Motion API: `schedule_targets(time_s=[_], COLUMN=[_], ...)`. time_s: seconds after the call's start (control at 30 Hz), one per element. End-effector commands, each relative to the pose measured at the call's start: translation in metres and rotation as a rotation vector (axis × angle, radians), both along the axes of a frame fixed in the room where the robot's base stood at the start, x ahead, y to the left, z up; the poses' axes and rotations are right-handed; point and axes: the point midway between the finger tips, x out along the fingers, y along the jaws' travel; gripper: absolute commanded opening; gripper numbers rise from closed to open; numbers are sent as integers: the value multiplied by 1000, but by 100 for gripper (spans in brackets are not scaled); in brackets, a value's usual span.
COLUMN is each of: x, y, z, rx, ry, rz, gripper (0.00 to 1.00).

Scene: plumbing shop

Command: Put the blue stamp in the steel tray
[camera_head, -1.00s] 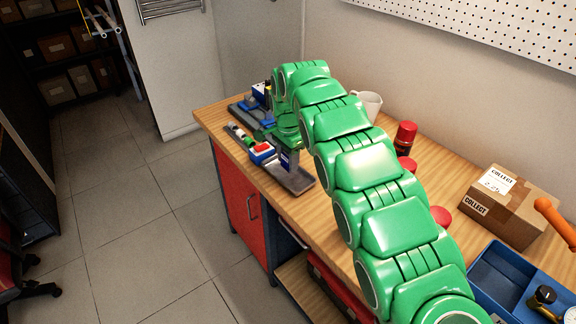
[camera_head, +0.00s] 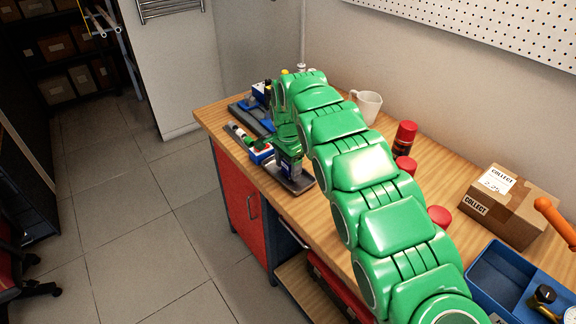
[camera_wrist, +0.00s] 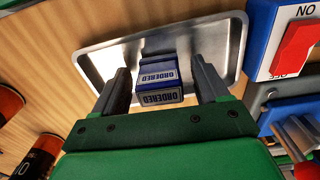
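The blue stamp (camera_wrist: 159,98), with white "ORDERED" labels, is in the wrist view between my gripper's two fingers. The shallow steel tray (camera_wrist: 218,36) lies behind and beneath it; the stamp is within the tray's outline. My gripper (camera_wrist: 160,65) is open around the stamp, with narrow gaps showing on both sides. In the head view, my gripper (camera_head: 290,172) is low over the steel tray (camera_head: 304,187), and a bit of the blue stamp (camera_head: 288,169) shows there. The stamp's underside is hidden, so contact with the tray is unclear.
A blue and white box with a red switch (camera_wrist: 294,48) stands close beside the tray. Red-capped cans (camera_head: 404,138), a white mug (camera_head: 368,105) and a cardboard box (camera_head: 510,205) stand farther along the wooden bench (camera_head: 330,222). A blue bin (camera_head: 500,268) is at the right.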

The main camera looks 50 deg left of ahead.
Motion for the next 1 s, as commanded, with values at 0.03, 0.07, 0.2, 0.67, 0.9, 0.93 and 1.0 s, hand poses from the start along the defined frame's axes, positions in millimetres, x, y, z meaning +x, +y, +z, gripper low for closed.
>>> schedule_targets(time_s=[0.03,0.07,0.2,0.67,0.9,0.93,1.0], x=[0,0,0,0,0,0,0], y=[0,0,0,2,1,1,1], z=[0,0,1,61,95,98,104], rx=[0,0,1,5,4,3,3], ry=[0,0,0,-2,-1,-1,-1], rz=[0,0,0,1,1,1,0], gripper=[74,74,74,74,74,74,74])
